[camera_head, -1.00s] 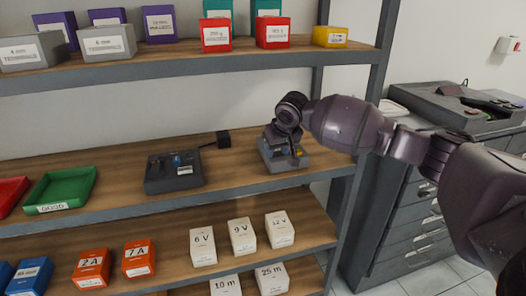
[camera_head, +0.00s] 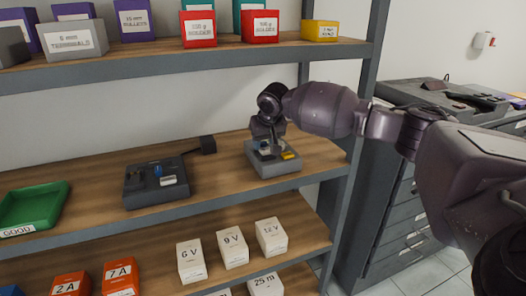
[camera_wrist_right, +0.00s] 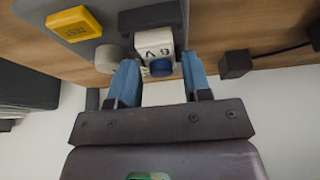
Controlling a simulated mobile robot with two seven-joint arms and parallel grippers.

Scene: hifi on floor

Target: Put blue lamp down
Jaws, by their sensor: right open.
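My right gripper (camera_head: 268,138) is at the grey tester (camera_head: 275,170) on the middle shelf, and its wrist hides part of it. In the right wrist view, its two blue fingers (camera_wrist_right: 160,72) are apart. A small round blue piece (camera_wrist_right: 161,67), which looks like the blue lamp, sits between the fingertips. It is in front of a white block (camera_wrist_right: 154,42) with dark lettering. I cannot tell whether the fingers touch either one. The tester's yellow TEST button (camera_wrist_right: 74,24) is beside them. My left gripper is out of view.
A dark device (camera_head: 140,191) with a blue part and a white block stands left on the same shelf, with a black adapter (camera_head: 208,145) behind. A green tray (camera_head: 60,197) lies farther left. White boxes (camera_head: 232,248) stand below. A shelf post (camera_head: 345,190) rises at right.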

